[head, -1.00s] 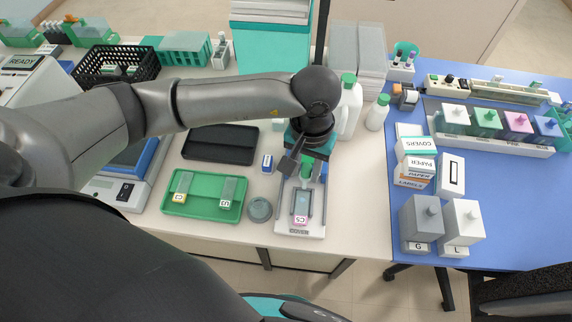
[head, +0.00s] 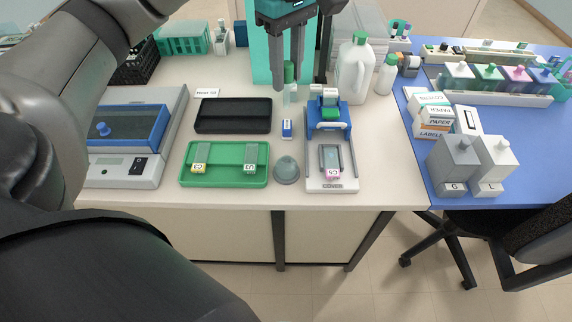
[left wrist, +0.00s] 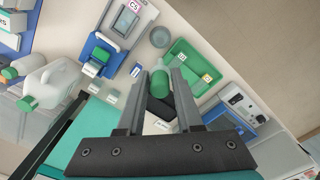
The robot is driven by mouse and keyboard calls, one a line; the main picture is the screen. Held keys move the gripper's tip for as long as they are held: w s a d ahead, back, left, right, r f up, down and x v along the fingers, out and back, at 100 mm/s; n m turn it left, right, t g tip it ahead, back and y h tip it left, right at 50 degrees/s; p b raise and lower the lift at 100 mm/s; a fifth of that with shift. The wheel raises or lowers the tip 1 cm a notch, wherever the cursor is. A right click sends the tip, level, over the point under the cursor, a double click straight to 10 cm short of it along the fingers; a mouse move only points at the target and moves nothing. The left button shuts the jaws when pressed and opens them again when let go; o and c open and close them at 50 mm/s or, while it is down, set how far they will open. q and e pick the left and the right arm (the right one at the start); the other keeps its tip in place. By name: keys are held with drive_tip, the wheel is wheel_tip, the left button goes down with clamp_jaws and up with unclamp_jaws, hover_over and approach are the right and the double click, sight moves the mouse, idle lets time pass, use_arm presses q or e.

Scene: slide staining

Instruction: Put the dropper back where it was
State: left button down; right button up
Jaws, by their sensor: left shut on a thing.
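My left gripper (head: 289,86) hangs over the back middle of the white bench, fingers pointing down. It is shut on the dropper by its green bulb (head: 289,72); the bulb also shows between the fingers (left wrist: 160,88) in the left wrist view (left wrist: 160,76). A small clear vial (head: 293,94) shows just below the bulb, partly behind a finger. I cannot tell whether the dropper's tip is inside it. A slide labelled C5 (head: 332,172) lies on the blue and white slide holder (head: 329,186) to the right. My right gripper is not in view.
A green tray (head: 225,183) holds two slides, and a black tray (head: 233,128) lies behind it. A grey round pot (head: 287,170) is beside the green tray. A white jug (head: 355,75) and a smaller bottle (head: 387,75) stand to the right. The bench front is partly clear.

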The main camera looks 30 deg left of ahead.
use_arm(q)
drive_tip(key=shift+f, duration=0.4)
drive_tip(key=shift+w+f+b, duration=0.1)
drive_tip(key=shift+f+b, duration=0.4)
drive_tip(key=shift+f, duration=9.05)
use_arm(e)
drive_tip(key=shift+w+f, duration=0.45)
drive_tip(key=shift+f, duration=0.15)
use_arm(q)
drive_tip(key=shift+f+b, duration=0.5)
drive_tip(key=shift+b, duration=0.1)
drive_tip(key=c, duration=0.6)
unclamp_jaws()
drive_tip(key=shift+r, duration=0.1)
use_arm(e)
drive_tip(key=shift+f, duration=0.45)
use_arm(q)
drive_tip(key=shift+o, duration=0.2)
drive_tip(key=shift+r, duration=0.15)
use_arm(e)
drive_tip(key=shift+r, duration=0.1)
